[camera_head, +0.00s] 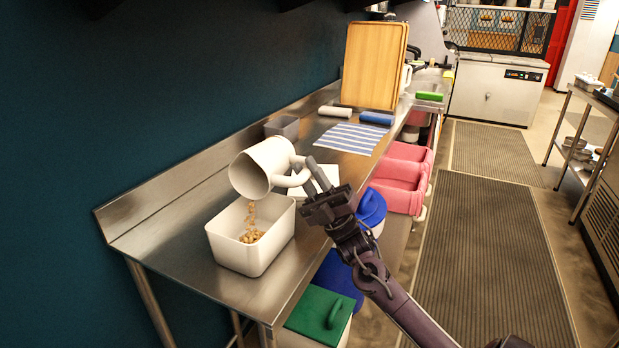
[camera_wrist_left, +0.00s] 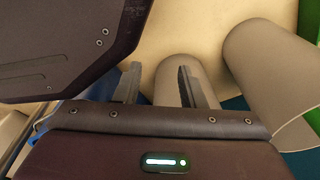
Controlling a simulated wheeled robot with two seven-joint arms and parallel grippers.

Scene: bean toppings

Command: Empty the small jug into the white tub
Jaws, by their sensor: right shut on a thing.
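The white jug (camera_head: 262,166) is tipped over the white tub (camera_head: 262,262) in the head view, with its mouth facing down and left. A stream of tan beans (camera_head: 251,212) falls from its mouth, and a small heap of beans (camera_head: 251,236) lies in the tub. My right gripper (camera_head: 318,178) is shut on the jug's handle, to the right of the jug. The inside of the jug is mostly hidden. My left gripper (camera_wrist_left: 158,85) shows only in the left wrist view; its fingers are apart, with beige rounded shapes behind them.
The tub stands on a steel counter (camera_head: 190,228) near its front end. A grey container (camera_head: 283,127), a striped cloth (camera_head: 352,138) and a wooden board (camera_head: 373,65) are farther back. Pink bins (camera_head: 402,175) and a green-lidded bin (camera_head: 318,312) stand along the counter's right side.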

